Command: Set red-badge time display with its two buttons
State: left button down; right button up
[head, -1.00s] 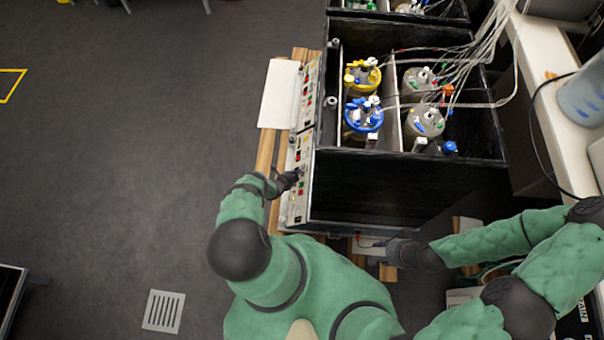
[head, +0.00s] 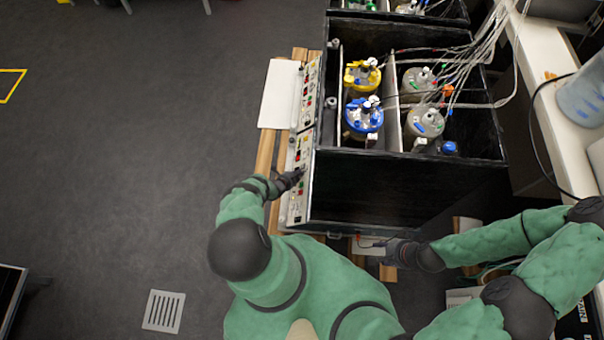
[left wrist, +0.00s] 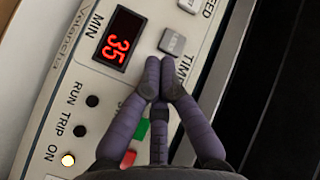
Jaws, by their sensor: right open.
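In the left wrist view the red-lit time display (left wrist: 116,38) appears to read 35, beside the labels MIN and TIME. A grey button (left wrist: 172,42) sits next to it. The second time button is not seen clearly; my fingers cover the panel just below. My left gripper (left wrist: 160,85) has its fingers drawn together, tips just below the grey button; I cannot tell whether they touch the panel. In the head view my left gripper (head: 296,175) is at the front control panel (head: 298,208) of the near shaker. My right gripper (head: 391,251) is open, low near the shaker's near side. No red badge is discernible.
A green switch (left wrist: 142,131), a red switch (left wrist: 128,158) and a lit ON lamp (left wrist: 68,159) lie lower on the panel. The black shaker box (head: 400,185) holds capped vessels (head: 362,115) with tubing. Floor at left is clear.

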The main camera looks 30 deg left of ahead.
pick_arm(q)
jog(key=shift+s+a+r, duration=0.3)
jog(key=shift+a+r, duration=0.05)
jog(key=shift+r, duration=0.1)
jog(key=a+r, duration=0.1)
jog(key=s+a+r+p, duration=0.1)
jog(key=a+r+p, duration=0.1)
jog(key=shift+s+a+r, duration=0.15)
jog(key=shift+s, duration=0.2)
dwell(0.3)
dwell(0.8)
